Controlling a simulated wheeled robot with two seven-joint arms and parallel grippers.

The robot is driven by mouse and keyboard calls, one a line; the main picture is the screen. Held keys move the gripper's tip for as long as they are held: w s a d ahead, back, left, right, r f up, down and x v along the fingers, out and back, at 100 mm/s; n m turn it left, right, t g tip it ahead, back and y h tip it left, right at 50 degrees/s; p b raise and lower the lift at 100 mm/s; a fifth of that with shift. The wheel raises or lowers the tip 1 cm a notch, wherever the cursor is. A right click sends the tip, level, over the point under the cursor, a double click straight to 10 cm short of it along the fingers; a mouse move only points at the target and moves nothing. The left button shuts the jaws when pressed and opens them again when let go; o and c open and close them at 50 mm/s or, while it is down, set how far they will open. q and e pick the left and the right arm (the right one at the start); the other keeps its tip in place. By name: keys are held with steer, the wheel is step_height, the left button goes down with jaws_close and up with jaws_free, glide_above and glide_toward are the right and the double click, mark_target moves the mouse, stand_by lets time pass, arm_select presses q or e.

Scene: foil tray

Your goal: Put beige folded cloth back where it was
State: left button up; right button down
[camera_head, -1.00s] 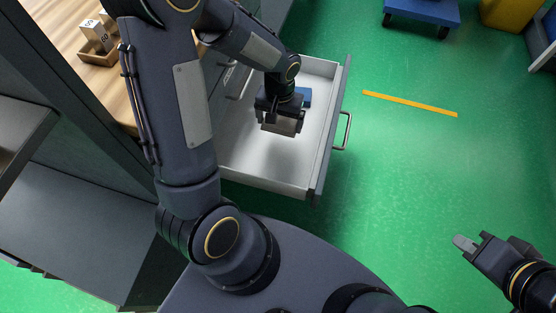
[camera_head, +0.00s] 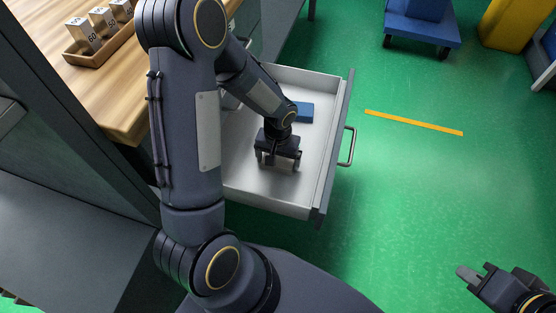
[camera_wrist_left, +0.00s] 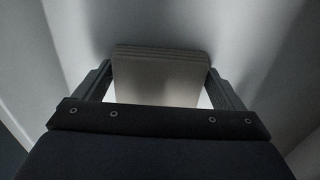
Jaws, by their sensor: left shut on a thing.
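The beige folded cloth (camera_wrist_left: 160,75) shows between the two fingers of my left gripper (camera_wrist_left: 160,92) in the left wrist view, with layered edges at its top. In the head view my left gripper (camera_head: 279,163) points down inside the open drawer (camera_head: 245,190), low over its pale floor. It is shut on the cloth, which is mostly hidden there. I cannot tell whether the cloth touches the drawer floor. My right gripper (camera_head: 474,277) is at the lower right, over the green floor, away from the drawer; its opening is unclear.
A blue item (camera_head: 304,112) lies in the drawer behind my left gripper. The drawer's near part is bare. A wooden tray (camera_head: 88,58) with several labelled blocks stands on the counter at upper left. A blue cart (camera_head: 421,30) stands at the back.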

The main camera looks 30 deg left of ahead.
mark_target(278, 161)
arm_select(q)
steer(key=shift+f, duration=0.1)
steer(key=o, duration=0.6)
step_height(278, 161, up, 12)
steer(key=p, duration=0.4)
steer(key=shift+r, duration=0.2)
